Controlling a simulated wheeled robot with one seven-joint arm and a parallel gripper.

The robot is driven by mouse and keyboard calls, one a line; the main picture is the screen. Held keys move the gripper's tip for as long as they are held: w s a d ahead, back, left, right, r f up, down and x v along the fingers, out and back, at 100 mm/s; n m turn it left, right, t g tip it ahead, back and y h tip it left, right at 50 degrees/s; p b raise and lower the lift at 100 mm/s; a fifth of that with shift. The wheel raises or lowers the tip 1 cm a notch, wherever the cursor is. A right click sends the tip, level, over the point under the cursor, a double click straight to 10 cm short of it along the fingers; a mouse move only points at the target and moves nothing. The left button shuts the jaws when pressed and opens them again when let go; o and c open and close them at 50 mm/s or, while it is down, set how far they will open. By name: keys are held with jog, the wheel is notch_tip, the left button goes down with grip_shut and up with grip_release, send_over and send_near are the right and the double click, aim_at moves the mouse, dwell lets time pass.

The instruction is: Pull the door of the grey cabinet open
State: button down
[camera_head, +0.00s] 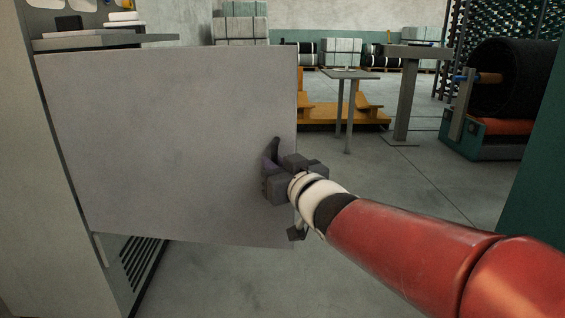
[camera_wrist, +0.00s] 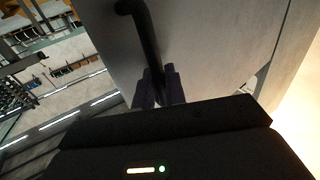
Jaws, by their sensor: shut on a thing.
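The grey cabinet (camera_head: 45,180) stands at the left in the head view. Its flat grey door (camera_head: 165,140) is swung out from the cabinet, hinged at the left, and its free edge points right. The door also fills the upper middle of the wrist view (camera_wrist: 210,50). A dark bar handle (camera_wrist: 148,30) stands off the door near its free edge; its upper end shows in the head view (camera_head: 275,148). My gripper (camera_wrist: 158,88) is shut on the handle, with a finger on each side of it. My wrist hides the handle's lower part in the head view.
A small grey table (camera_head: 350,75) and a yellow-orange pallet frame (camera_head: 335,112) stand behind the door. A large black roll (camera_head: 512,80) on a green machine is at the right. Grey floor (camera_head: 400,180) is clear between the door and the machine.

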jog(key=shift+s+a, duration=0.3)
jog(key=shift+s, duration=0.15)
jog(key=shift+r, duration=0.1)
jog(key=c, duration=1.6)
grip_release()
jog(key=shift+a, duration=0.1)
jog(key=shift+o, duration=0.3)
jog(key=p+v, duration=0.1)
jog(key=v, duration=0.7)
jog(key=shift+w, duration=0.1)
